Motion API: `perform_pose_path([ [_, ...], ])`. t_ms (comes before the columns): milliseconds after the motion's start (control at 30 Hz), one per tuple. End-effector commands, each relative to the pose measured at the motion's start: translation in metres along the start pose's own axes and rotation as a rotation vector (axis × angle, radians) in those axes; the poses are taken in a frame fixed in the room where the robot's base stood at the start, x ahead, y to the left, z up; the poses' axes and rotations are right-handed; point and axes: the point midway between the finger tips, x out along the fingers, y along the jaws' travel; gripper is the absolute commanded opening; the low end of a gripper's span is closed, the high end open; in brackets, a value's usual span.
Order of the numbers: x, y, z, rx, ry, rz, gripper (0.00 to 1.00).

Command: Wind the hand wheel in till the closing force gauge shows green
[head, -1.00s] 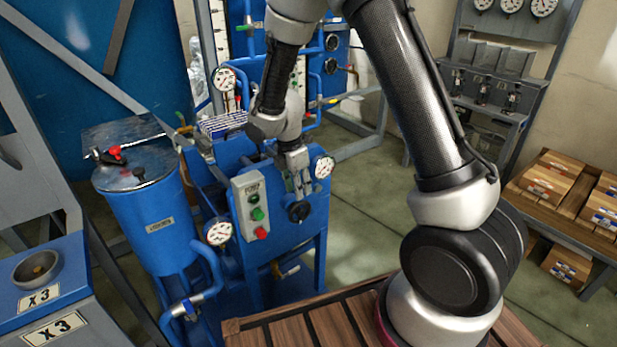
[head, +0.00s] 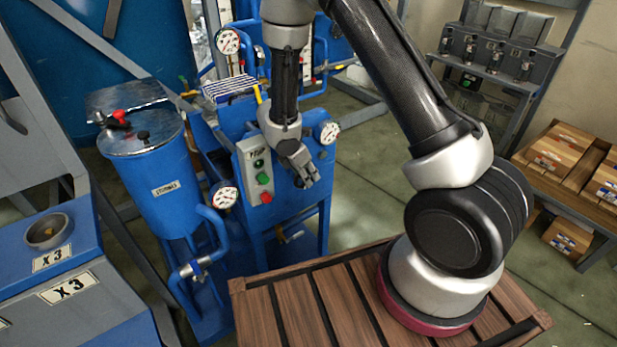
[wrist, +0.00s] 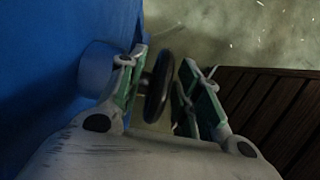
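The black hand wheel (wrist: 158,87) shows nearly edge-on in the wrist view, on a stub from the blue machine body. My gripper (wrist: 163,66) is open, with one green-padded finger on each side of the wheel. The left finger is close to the rim; I cannot tell whether it touches. In the head view my gripper (head: 306,178) points down at the front of the blue machine (head: 300,222) and hides the wheel. A white round gauge (head: 328,131) stands at the machine's right top corner. Its reading and colour zones are too small to tell, and no gauge is labelled legibly.
A grey button box (head: 254,170) with green and red buttons is just left of my gripper. Another gauge (head: 224,195) sits lower left, beside a blue tank (head: 165,195). A slatted wooden platform (head: 290,306) lies in front.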

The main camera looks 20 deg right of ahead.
Motion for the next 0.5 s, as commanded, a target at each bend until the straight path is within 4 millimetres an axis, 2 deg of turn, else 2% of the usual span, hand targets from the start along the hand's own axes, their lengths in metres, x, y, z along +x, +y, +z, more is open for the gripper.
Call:
perform_pose_path([
  [33,0.008,0.0,0.001,0.0,-0.001,-0.003,0.34],
  [200,0.021,0.0,0.0,0.001,0.001,0.0,0.34],
  [467,0.022,0.001,0.0,0.001,0.001,0.001,0.34],
  [500,0.022,0.001,0.0,0.0,0.001,0.001,0.28],
])
